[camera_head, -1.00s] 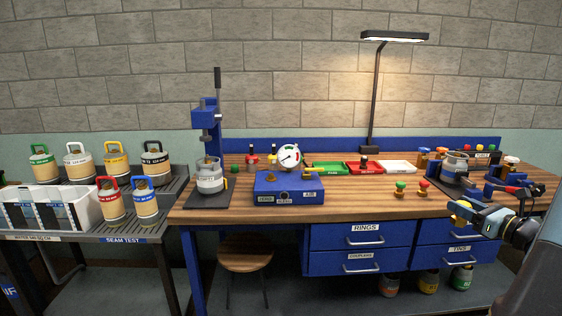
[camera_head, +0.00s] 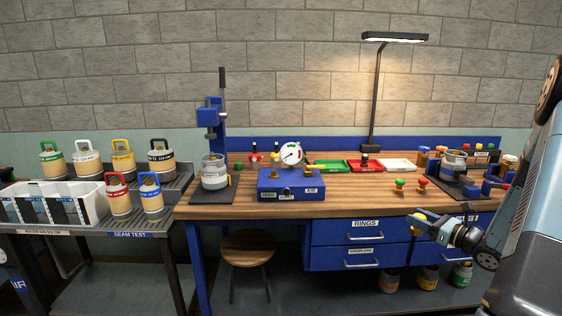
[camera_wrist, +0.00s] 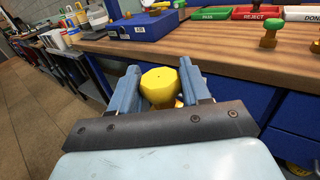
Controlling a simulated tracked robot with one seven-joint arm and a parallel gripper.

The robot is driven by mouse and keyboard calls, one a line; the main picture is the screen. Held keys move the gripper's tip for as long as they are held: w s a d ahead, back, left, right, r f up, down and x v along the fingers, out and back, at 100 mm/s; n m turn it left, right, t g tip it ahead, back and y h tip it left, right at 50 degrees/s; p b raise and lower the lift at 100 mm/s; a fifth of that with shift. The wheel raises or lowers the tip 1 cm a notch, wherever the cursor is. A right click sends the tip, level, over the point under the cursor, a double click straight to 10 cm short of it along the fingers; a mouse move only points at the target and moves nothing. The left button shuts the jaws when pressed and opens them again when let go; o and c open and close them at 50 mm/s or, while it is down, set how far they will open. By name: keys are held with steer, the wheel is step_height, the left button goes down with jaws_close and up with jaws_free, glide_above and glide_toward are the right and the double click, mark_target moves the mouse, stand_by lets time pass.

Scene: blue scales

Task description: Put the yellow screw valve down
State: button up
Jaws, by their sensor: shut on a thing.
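The yellow screw valve (camera_wrist: 160,86) shows its faceted yellow top between my two blue fingers in the wrist view; its lower part is mostly hidden. My gripper (camera_wrist: 158,92) is shut on it. In the head view my gripper (camera_head: 423,222) is at the right, in front of the bench's drawers and below the worktop's front edge. The valve is too small there to make out clearly. The wooden worktop (camera_head: 345,200) lies behind my gripper.
A green-topped valve (camera_head: 400,185) and a red-topped valve (camera_head: 422,184) stand on the worktop near its front edge. A blue box (camera_head: 291,187) with a gauge stands to their left. Bare wood lies between them. A stool (camera_head: 249,246) stands below.

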steer(key=w+a+f+n+g+y, duration=0.1)
steer(key=w+a+f, duration=0.3)
steer(key=a+f, duration=0.5)
steer(key=w+a+f+n+g+y, duration=0.2)
steer(key=w+a+f+y, duration=0.1)
steer(key=a+f, duration=0.6)
steer(key=shift+w+a+n+g, duration=0.35)
steer(key=shift+w+a, duration=0.25)
steer(key=shift+w, duration=0.2)
steer(key=shift+r, duration=0.1)
